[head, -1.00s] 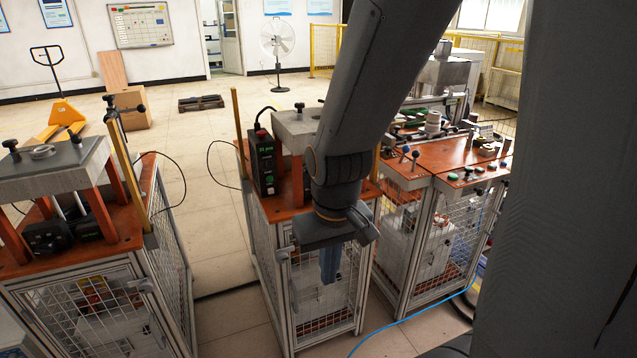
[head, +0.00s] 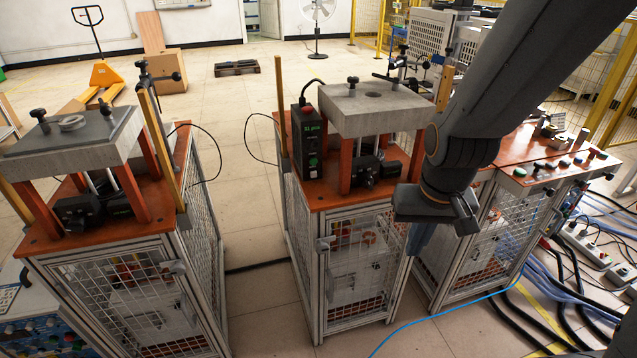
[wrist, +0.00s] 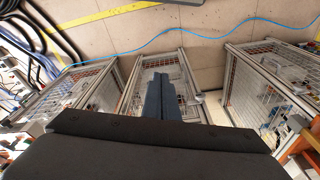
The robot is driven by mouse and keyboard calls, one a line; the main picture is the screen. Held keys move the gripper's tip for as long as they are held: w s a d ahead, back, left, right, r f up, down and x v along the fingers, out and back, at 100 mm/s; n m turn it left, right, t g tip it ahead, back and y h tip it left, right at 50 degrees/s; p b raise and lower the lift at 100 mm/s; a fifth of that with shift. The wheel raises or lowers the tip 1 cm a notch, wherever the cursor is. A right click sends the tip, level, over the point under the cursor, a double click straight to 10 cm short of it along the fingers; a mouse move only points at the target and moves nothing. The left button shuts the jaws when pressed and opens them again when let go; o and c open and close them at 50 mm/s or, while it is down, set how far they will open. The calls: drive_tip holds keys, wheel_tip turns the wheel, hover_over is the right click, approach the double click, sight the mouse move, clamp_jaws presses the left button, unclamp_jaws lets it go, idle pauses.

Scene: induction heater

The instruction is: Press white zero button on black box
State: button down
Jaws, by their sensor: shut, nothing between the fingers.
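The black box (head: 308,145) stands upright on the orange top of the middle caged bench in the head view. Its front has a green display, a red button near the top and a light spot lower down. The white zero button is too small to tell for sure. My gripper (head: 418,240) hangs to the right of the box, in front of the bench's right side, apart from the box and pointing down. In the wrist view my gripper's fingers (wrist: 168,97) lie together, shut and empty, above the caged benches and floor. The box does not show in the wrist view.
A grey press plate (head: 372,108) on orange posts stands right of the box. A similar caged bench (head: 110,250) is at the left, another (head: 530,165) with buttons at the right. Cables (head: 560,290) lie on the right floor.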

sight(314, 175)
drive_tip(key=w+a+f+m+t+y+b, duration=0.15)
drive_tip(key=w+a+f+m+t, duration=0.25)
drive_tip(key=w, duration=0.4)
drive_tip(key=w+a+f+m+t+b, duration=0.25)
drive_tip(key=w+a+f+t, duration=0.2)
drive_tip(key=w, duration=0.35)
drive_tip(key=w+a+r+m+t+y+b, duration=0.1)
drive_tip(key=a+m+t+y+b, duration=0.1)
drive_tip(key=a+m+t, duration=0.4)
drive_tip(key=shift+a+m+t+y+b, duration=0.25)
drive_tip(key=shift+m+t+y+b, duration=0.15)
drive_tip(key=shift+m+y, duration=0.4)
drive_tip(key=shift+w, duration=0.1)
drive_tip(key=p+x, duration=0.3)
drive_tip(key=x, duration=1.1)
